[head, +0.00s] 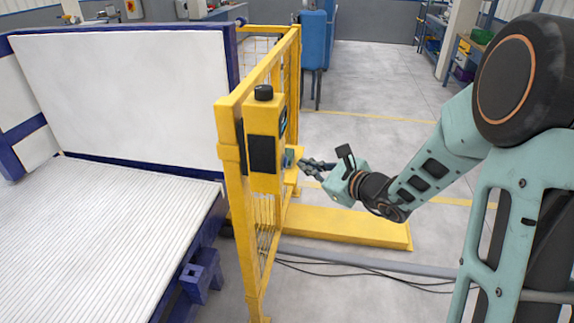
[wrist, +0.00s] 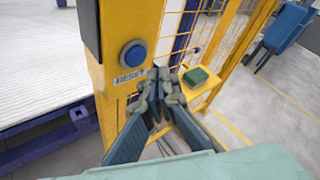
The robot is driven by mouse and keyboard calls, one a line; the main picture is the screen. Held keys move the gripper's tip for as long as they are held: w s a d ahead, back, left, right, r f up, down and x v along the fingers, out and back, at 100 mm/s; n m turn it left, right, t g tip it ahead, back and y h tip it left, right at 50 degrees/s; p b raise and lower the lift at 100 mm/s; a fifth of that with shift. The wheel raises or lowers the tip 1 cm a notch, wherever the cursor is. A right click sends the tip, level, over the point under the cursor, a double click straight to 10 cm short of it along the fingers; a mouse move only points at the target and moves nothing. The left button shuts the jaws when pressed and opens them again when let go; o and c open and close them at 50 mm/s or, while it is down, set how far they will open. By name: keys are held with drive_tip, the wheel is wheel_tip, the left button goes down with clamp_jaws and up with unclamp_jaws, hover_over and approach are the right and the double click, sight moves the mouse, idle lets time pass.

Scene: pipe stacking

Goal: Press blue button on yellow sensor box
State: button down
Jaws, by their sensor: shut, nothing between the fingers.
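The yellow sensor box (head: 259,122) is fixed on a yellow fence post, with a black cap on top and a dark panel on its side. The wrist view shows the round blue button (wrist: 133,54) on the yellow face, above a "RESET" label (wrist: 130,77). My gripper (head: 304,164) is to the right of the box in the head view, pointing at it. In the wrist view my gripper (wrist: 162,78) is shut and empty, with its tips below and right of the button. I cannot tell whether the tips touch the yellow face.
A green block (wrist: 196,76) lies on a small yellow shelf (wrist: 210,92) right of my fingers. Yellow mesh fence (head: 265,220) runs beside the box. A white ribbed bed (head: 90,240) in a blue frame is at left. A low yellow beam (head: 345,226) lies below my arm.

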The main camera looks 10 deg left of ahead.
drive_tip(key=shift+a, duration=0.65)
idle(1.0)
drive_tip(key=shift+a+b, duration=0.45)
drive_tip(key=shift+b, duration=0.2)
drive_tip(key=shift+a+b, duration=0.35)
drive_tip(key=shift+a, duration=0.05)
idle(0.5)
drive_tip(key=shift+d, duration=0.8)
drive_tip(key=d, duration=0.5)
drive_tip(key=shift+s, duration=0.1)
